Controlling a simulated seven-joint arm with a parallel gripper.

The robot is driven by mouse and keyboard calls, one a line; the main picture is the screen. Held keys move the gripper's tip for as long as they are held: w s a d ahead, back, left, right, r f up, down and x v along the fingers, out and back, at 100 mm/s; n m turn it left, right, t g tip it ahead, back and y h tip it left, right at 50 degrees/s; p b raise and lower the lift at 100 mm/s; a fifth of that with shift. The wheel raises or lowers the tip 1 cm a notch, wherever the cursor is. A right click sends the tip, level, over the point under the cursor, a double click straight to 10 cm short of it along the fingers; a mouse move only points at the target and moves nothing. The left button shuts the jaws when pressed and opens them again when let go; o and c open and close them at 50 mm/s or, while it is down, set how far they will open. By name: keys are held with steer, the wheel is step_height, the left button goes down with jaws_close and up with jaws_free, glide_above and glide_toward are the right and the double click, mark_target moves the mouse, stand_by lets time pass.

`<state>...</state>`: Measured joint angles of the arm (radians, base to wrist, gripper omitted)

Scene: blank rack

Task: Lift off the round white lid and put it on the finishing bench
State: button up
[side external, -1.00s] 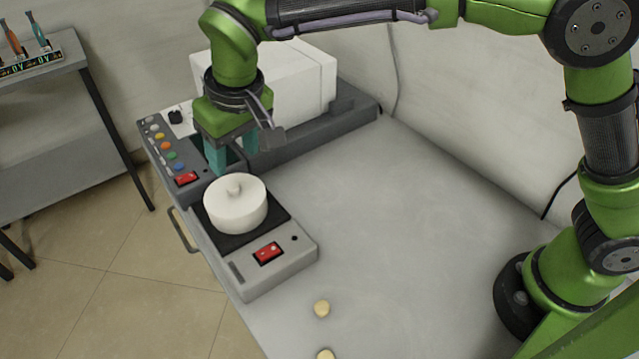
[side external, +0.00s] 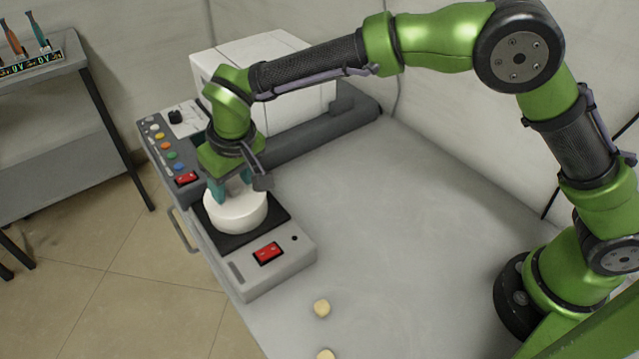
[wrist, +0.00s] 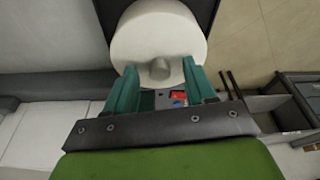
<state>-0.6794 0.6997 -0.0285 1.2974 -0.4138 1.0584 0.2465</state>
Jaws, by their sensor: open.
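The round white lid (side external: 237,214) with a small knob on top sits on the black plate of a grey unit (side external: 290,270); I cannot make out a seam between lid and any pot below. In the wrist view the lid (wrist: 158,30) shows its knob (wrist: 160,69) between my fingertips, with gaps on both sides. My gripper (side external: 231,190) is open, its teal fingers low over the lid and partly hiding the knob in the side view. A grey bench (side external: 60,140) stands apart at the left; I cannot tell for sure that it is the finishing bench.
A control panel (side external: 165,145) with coloured buttons and a white box (side external: 265,75) stand behind the lid. Tools in a rack (side external: 30,65) occupy the grey bench's top. Two small pale discs lie at the front. The table's middle is clear.

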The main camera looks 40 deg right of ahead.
jaws_close()
steer(key=shift+r, duration=0.15)
